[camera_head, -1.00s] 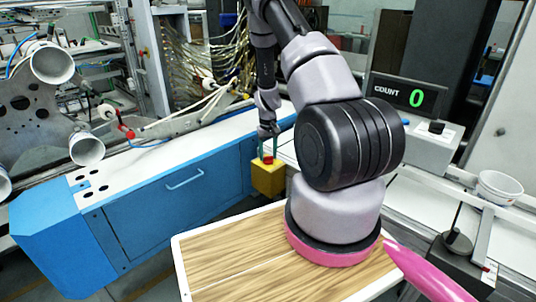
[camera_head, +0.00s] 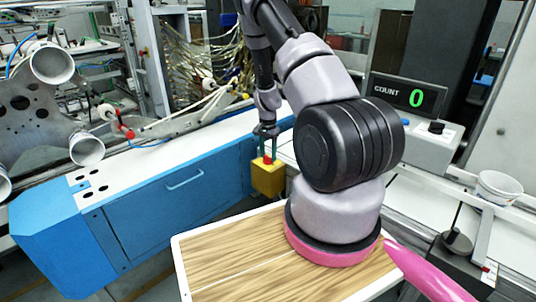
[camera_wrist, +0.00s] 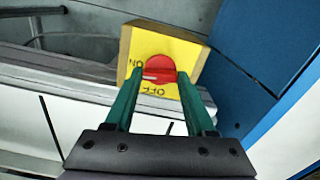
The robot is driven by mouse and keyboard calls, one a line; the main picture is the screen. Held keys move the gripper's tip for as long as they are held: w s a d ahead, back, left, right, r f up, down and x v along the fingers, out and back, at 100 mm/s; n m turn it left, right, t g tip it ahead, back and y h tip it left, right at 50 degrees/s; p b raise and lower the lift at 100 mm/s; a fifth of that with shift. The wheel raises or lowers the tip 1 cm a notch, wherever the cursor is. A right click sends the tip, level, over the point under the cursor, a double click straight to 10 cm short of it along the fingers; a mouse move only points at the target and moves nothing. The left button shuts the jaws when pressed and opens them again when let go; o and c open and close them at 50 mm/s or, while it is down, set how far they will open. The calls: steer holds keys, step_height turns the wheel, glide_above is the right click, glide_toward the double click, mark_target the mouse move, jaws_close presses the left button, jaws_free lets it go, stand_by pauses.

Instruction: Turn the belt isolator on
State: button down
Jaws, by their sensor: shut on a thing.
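The belt isolator is a yellow box (camera_head: 268,180) with a red rotary knob on its face, at the end of the blue cabinet. In the wrist view the box (camera_wrist: 197,55) fills the upper middle, and the red knob (camera_wrist: 158,66) has a white mark pointing left. The mark lies between the ON lettering at upper left and the OFF lettering below; which it matches exactly is hard to tell. My gripper (camera_wrist: 160,76) has its green fingers shut on the knob, one on each side. In the head view my gripper (camera_head: 268,156) reaches down onto the box.
The blue cabinet (camera_head: 165,205) with a white top adjoins the box on the left. A wood-topped table (camera_head: 235,260) stands in front. A counter display (camera_head: 395,92) reads 0 at the right. A white tub (camera_head: 499,187) sits far right. Cables hang behind my arm.

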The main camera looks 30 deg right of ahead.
mark_target(268, 156)
steer(key=shift+m, duration=0.8)
steer(key=shift+c, duration=1.2)
jaws_free()
steer(key=shift+r, duration=0.1)
step_height(268, 156, up, 11)
steer(key=shift+f, duration=0.2)
